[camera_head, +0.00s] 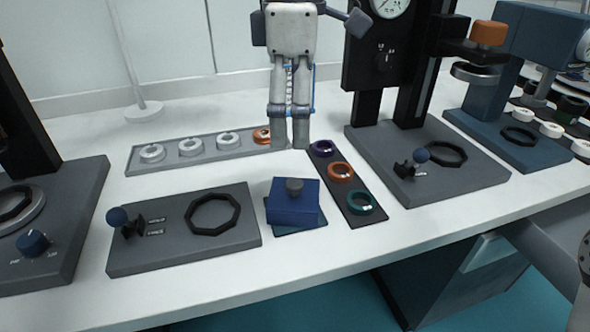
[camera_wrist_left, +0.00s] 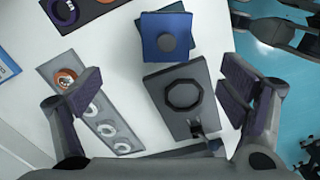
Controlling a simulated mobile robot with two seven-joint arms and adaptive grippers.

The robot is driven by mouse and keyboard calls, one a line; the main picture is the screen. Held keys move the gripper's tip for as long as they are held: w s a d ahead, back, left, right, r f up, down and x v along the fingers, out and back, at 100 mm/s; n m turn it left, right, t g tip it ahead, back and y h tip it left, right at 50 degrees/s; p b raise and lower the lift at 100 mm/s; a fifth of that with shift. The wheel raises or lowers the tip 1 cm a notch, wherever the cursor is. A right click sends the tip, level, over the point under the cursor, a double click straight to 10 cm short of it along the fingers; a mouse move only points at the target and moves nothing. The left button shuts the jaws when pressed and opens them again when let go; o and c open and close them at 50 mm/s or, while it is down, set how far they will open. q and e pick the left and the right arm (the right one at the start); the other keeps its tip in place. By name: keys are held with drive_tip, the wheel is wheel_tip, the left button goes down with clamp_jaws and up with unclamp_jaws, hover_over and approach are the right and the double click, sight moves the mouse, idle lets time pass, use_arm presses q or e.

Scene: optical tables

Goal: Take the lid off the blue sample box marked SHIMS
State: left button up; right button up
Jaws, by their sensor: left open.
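The blue sample box (camera_head: 292,212) stands on a thin dark teal mat (camera_head: 318,222) near the table's front edge. No SHIMS marking is readable. The wrist view shows the lid (camera_wrist_left: 152,32) and knob (camera_wrist_left: 166,42) from above. My left gripper (camera_head: 290,146) is open and empty, fingers down, above the table. In the wrist view its spread fingers (camera_wrist_left: 163,92) are below the box in the picture. Dark parts at that view's upper right may be my right gripper; its jaws are unclear.
Left of the box is a grey plate (camera_head: 185,258) with an octagonal ring (camera_head: 212,214) and a blue-knobbed part (camera_head: 118,217). A grey tray (camera_head: 172,163) of rings lies behind. A dark strip (camera_head: 325,172) with three rings lies right. Gauge stand (camera_head: 455,185) stands farther right.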

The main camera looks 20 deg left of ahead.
sight(286, 180)
use_arm(q)
drive_tip(key=f, duration=0.3)
drive_tip(key=s+f, duration=0.1)
drive_tip(key=f, duration=0.3)
drive_tip(key=a+f, duration=0.1)
drive_tip(key=f, duration=0.3)
drive_tip(key=shift+s, duration=0.15)
clamp_jaws()
